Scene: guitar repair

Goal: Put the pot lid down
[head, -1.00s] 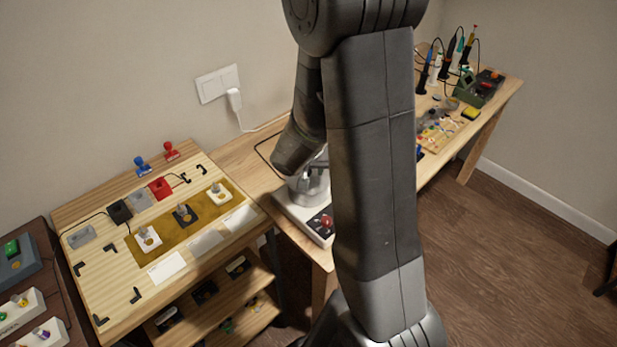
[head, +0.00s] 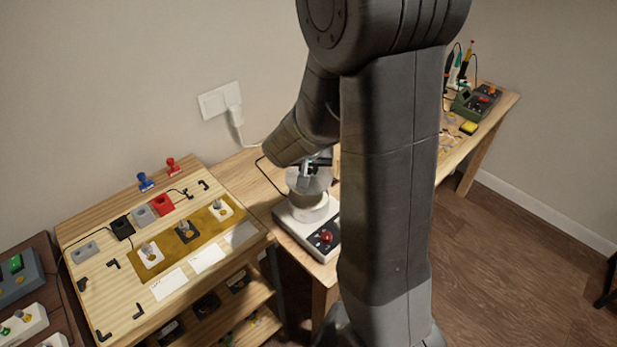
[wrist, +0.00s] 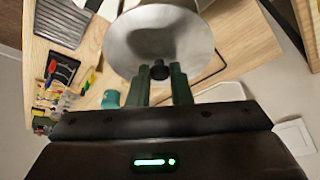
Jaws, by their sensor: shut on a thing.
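The pot lid (wrist: 150,38) is a grey metal disc with a small black knob, seen in the wrist view. My gripper (wrist: 161,76) is shut on the lid at its knob, with a green finger on each side. In the head view my gripper (head: 318,163) points down and the lid (head: 307,182) looks tilted, just above the light metal pot (head: 312,210). The pot stands on a white hot plate (head: 296,232) with a red knob. I cannot tell whether the lid touches the pot.
The wooden bench (head: 262,203) has a little bare room left of the hot plate. A sloped wooden board (head: 130,280) with switches and cards stands at the left. Soldering tools and a green box (head: 466,105) are at the far right end. A wall socket (head: 219,99) is behind.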

